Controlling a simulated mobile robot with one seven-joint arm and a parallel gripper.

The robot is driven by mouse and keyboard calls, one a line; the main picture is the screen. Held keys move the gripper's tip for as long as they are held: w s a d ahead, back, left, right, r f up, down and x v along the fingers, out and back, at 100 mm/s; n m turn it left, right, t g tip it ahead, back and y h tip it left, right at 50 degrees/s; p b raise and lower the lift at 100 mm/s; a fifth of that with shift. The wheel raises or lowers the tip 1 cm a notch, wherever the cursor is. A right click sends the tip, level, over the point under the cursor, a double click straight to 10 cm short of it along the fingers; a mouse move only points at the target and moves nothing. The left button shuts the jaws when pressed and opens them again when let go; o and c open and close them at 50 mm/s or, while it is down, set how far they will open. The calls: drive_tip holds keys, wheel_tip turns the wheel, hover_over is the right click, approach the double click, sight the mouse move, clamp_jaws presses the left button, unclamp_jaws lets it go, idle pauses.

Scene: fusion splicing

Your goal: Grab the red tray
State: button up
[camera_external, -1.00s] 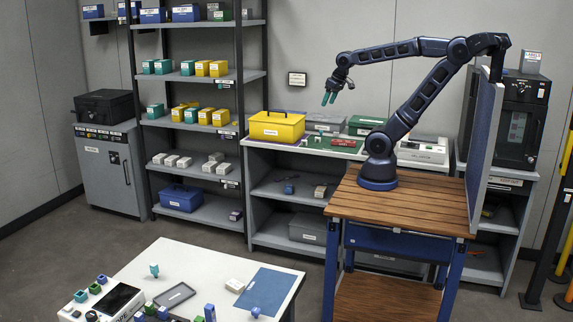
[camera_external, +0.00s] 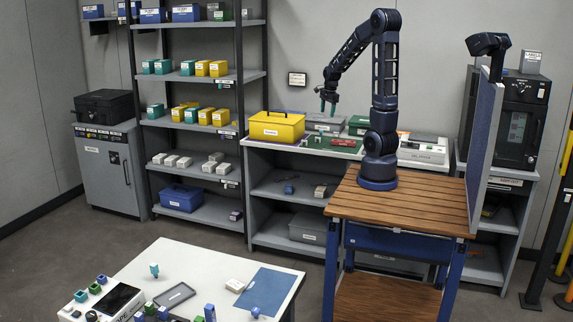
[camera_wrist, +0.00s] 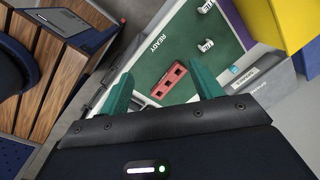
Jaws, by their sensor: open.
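The red tray (camera_wrist: 168,80) is a small red block with dark recesses, lying on a green mat (camera_wrist: 157,57) marked READY. In the external view the red tray (camera_external: 344,142) is a small red patch on the cabinet top, to the right of the yellow case. My gripper (camera_external: 328,108) points down above the mat. In the wrist view the two teal fingers of my gripper (camera_wrist: 162,84) are spread wide, with the red tray showing between them. They hold nothing and appear well above it.
A yellow case (camera_external: 277,127) stands left of the mat on the cabinet. Grey (camera_external: 323,123) and green (camera_external: 366,124) boxes stand behind and beside it. A wooden bench (camera_external: 423,192) carries my arm. White items (camera_wrist: 205,46) lie on the mat near the red tray.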

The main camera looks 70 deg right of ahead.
drive_tip(key=s+d+f+m+g, duration=0.1)
drive_tip(key=s+d+f+m, duration=0.2)
drive_tip(key=d+f+m, duration=0.3)
drive_tip(key=s+d+f+m, duration=0.4)
drive_tip(key=d, duration=0.4)
hover_over(344, 143)
drive_tip(key=d, duration=0.3)
drive_tip(key=shift+y, duration=0.3)
drive_tip(key=f, duration=0.5)
drive_tip(key=shift+w+a+f, duration=0.15)
drive_tip(key=shift+w+f, duration=0.05)
drive_tip(key=shift+w, duration=0.2)
drive_tip(key=shift+a+f, duration=0.15)
drive_tip(key=shift+f, duration=1.35)
drive_tip(key=shift+a+f, duration=0.15)
drive_tip(key=shift+f, duration=1.3)
drive_tip(key=c, duration=1.2)
drive_tip(key=shift+r, duration=0.1)
